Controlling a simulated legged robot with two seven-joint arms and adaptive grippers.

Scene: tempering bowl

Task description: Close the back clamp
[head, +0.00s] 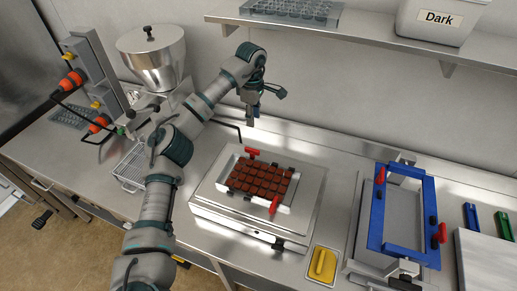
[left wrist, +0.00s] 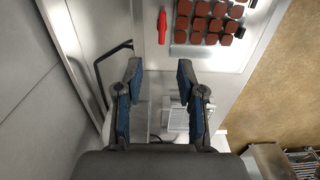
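A back clamp with a red handle (head: 253,153) sits at the back edge of the tray of brown chocolates (head: 238,201) on the steel machine. A front clamp (head: 274,204) with a red handle is at the tray's front edge. My left gripper (head: 251,119) is above and behind the back clamp, fingers pointing down. In the left wrist view the gripper (left wrist: 160,76) is open and empty, and a red handle (left wrist: 162,27) lies beyond the fingertips, not touching them. I cannot tell whether the clamp is latched. My right gripper is not in view.
A blue frame (head: 376,222) with red handles stands to the right. A yellow scraper (head: 322,264) lies in a small tray in front. A steel hopper (head: 152,60) is at back left. A wall shelf (head: 400,42) holds a box labelled Dark (head: 440,20).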

